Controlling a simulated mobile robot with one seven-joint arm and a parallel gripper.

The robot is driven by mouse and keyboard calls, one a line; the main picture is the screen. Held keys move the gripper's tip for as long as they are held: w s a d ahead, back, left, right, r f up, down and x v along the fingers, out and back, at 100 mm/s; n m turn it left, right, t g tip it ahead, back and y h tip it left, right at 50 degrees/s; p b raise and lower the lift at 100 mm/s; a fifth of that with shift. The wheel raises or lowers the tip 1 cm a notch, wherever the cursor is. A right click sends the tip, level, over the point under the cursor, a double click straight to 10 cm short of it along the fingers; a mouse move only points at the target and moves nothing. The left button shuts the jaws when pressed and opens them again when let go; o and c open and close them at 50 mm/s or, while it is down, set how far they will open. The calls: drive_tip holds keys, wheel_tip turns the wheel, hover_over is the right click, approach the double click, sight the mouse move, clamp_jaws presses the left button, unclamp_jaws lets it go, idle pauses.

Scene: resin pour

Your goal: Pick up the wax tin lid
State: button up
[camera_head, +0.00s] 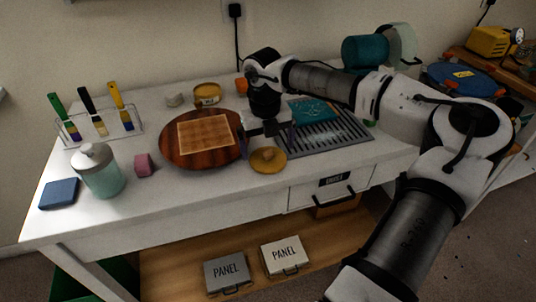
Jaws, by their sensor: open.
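The round mustard-yellow lid (268,160) with a small raised knob lies on the white table, near the front edge and right of the round wooden board. A yellow-brown tin (207,94) with a dark label stands at the back; its lettering is too small to read. My gripper (267,142) points down just above and behind the lid, its fingers spread apart and empty. I cannot tell whether a finger touches the lid.
A slotted grey tray (330,140) with a teal piece is to the right. A jar (98,172), pink block (143,165) and brush rack (105,127) stand left.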

sight(267, 160)
drive_tip(key=shift+f, duration=1.25)
drive_tip(key=c, duration=0.8)
drive_tip(key=shift+o, duration=0.2)
drive_tip(key=shift+r, duration=0.15)
